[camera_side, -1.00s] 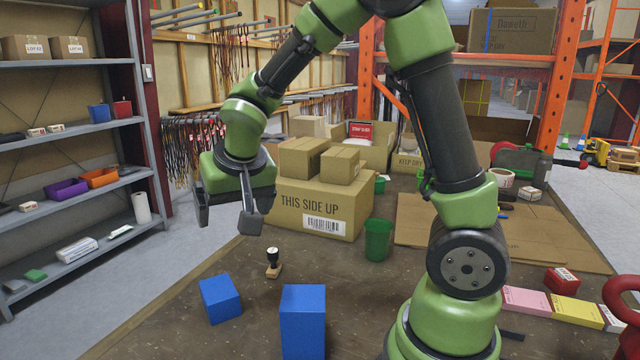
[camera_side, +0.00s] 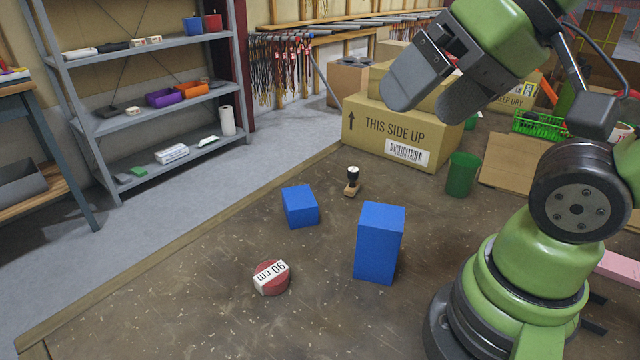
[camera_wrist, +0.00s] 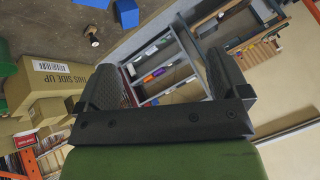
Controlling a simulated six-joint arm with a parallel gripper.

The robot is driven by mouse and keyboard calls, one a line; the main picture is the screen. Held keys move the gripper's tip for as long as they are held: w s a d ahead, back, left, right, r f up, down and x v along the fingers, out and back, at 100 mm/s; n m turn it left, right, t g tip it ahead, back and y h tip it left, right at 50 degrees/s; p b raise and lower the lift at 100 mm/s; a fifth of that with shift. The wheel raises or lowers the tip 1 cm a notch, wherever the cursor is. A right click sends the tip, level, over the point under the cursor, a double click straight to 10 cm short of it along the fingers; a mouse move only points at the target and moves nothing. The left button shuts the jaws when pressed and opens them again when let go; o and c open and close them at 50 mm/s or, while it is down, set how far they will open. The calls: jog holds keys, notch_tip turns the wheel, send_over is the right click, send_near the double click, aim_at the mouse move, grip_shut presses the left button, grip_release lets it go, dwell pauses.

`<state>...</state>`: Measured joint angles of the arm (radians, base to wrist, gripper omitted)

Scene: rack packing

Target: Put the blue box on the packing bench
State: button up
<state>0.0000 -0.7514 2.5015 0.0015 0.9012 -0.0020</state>
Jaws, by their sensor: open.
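Two blue boxes stand on the brown worktop (camera_side: 225,300) in the side view: a smaller, cube-like blue box (camera_side: 300,207) and a taller blue box (camera_side: 379,243) to its right. My gripper (camera_side: 418,100) is open and empty, raised high above the boxes and apart from both. Its two fingers show in the wrist view (camera_wrist: 165,80) with nothing between them. I cannot tell which surface is the packing bench; a wooden-topped bench (camera_side: 50,190) stands at the far left.
A large carton (camera_side: 390,135) is behind. A grey shelf unit (camera_side: 150,122) stands beyond the worktop. The worktop's front left is clear.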

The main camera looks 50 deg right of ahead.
jog(key=n+g+h, duration=0.2)
jog(key=n+g, duration=0.5)
jog(key=n, duration=2.6)
send_over(298, 194)
notch_tip(298, 194, down, 20)
jog(key=shift+s+a+f, duration=0.1)
notch_tip(298, 194, down, 4)
jog(key=shift+r, duration=0.2)
jog(key=shift+f, duration=3.1)
jog(key=c, duration=1.2)
